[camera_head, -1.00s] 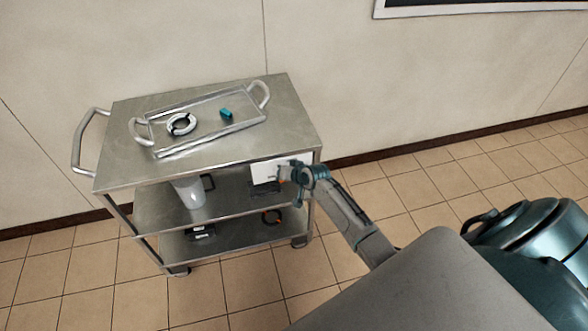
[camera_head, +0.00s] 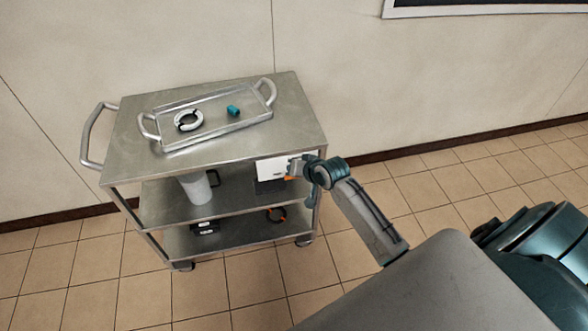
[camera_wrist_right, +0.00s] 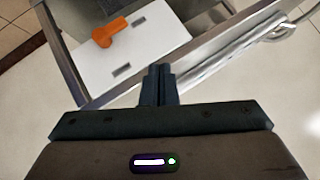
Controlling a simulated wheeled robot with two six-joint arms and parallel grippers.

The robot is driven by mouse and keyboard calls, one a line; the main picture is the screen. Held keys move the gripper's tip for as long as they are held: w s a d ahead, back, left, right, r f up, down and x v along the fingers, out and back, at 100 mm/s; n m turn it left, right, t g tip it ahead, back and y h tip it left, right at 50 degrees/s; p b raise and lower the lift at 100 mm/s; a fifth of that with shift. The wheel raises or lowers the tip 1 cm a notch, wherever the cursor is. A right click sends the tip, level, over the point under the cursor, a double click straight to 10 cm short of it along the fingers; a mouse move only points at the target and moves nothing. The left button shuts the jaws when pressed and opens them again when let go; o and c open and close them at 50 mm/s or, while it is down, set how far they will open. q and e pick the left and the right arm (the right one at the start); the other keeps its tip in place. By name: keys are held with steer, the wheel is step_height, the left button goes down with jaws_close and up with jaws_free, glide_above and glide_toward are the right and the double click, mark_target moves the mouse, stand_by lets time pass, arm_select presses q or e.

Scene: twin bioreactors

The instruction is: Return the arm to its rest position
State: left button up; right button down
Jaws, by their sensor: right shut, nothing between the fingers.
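My right gripper (camera_head: 294,168) is in front of the right end of the steel cart (camera_head: 255,150), just below the top level. In the right wrist view, its fingers (camera_wrist_right: 158,82) are together with nothing between them. Behind the fingers is a white box (camera_wrist_right: 150,55) with an orange part (camera_wrist_right: 110,32) on it. The white box also shows in the head view (camera_head: 270,169), partly hidden by the gripper. My left gripper is not in view.
A tray (camera_head: 200,143) on the cart top holds a white ring (camera_head: 189,120) and a teal piece (camera_head: 233,110). A white jug (camera_head: 194,188) stands on the middle shelf.

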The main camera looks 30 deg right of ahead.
stand_by(0.4)
steer(key=s+d+f+n+g+h+b, duration=0.1)
steer(key=s+f+g, duration=0.1)
steer(key=s+f, duration=0.75)
steer(key=s+d+f+g+b, duration=0.1)
steer(key=s+f, duration=0.3)
steer(key=f, duration=1)
steer(key=s+d+f+n+g+h+b, duration=0.15)
steer(key=s+f, duration=0.45)
steer(key=f, duration=0.6)
steer(key=s+a+f+n+g, duration=0.1)
steer(key=s+f, duration=0.4)
steer(key=s, duration=0.6)
steer(key=s+a+f+n+g+b, duration=0.1)
steer(key=s+a+f+g, duration=0.1)
steer(key=s+f, duration=0.4)
steer(key=s+a+f+n+g, duration=0.1)
steer(key=s+f, duration=0.4)
steer(key=s, duration=1.1)
steer(key=shift+s+a+f+b, duration=0.3)
steer(key=shift+a+f, duration=0.1)
steer(key=shift+a, duration=0.05)
steer(key=shift+n+g, duration=0.25)
